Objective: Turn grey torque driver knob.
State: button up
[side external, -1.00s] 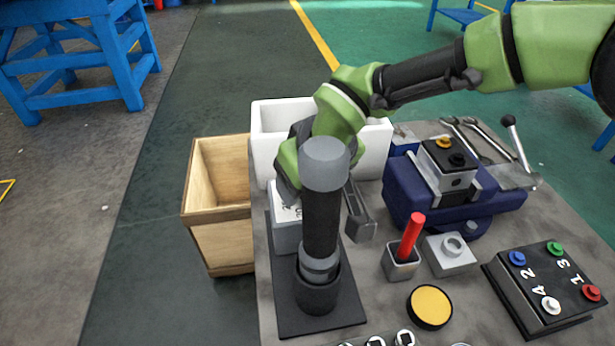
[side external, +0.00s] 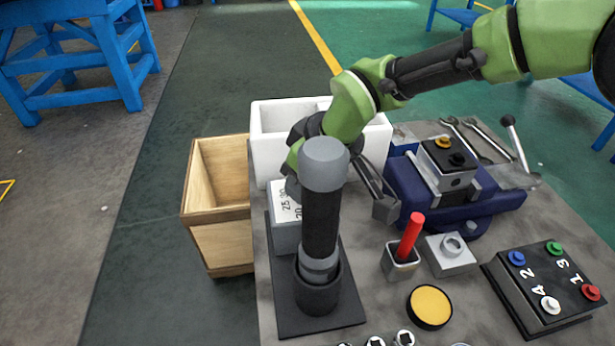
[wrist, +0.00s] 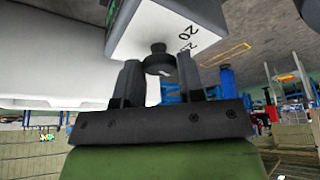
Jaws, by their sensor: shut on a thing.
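The torque driver (side external: 320,220), with a grey cap and black grip, stands upright in a black holder on a dark base plate. Behind it a pale grey box (side external: 285,212) carries printed numbers; it also shows in the wrist view (wrist: 150,30). A small dark knob (wrist: 159,58) sticks out of the box, with a pale mark on it. My gripper (wrist: 160,72) is shut on this knob, one finger on each side. In the side view my gripper (side external: 293,172) is behind the driver, which hides its fingertips and the knob.
A white bin (side external: 268,150) and a wooden crate (side external: 220,235) stand close by. To the right are a blue vise (side external: 410,195), a cup (side external: 400,266) with a red rod, a yellow disc (side external: 429,306) and a numbered button box (side external: 545,285).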

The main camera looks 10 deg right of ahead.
dwell(0.4)
jog(key=o, duration=0.9)
jog(key=shift+r, duration=0.1)
jog(key=v, duration=0.9)
jog(key=shift+d+r, duration=0.15)
jog(key=shift+r, duration=0.2)
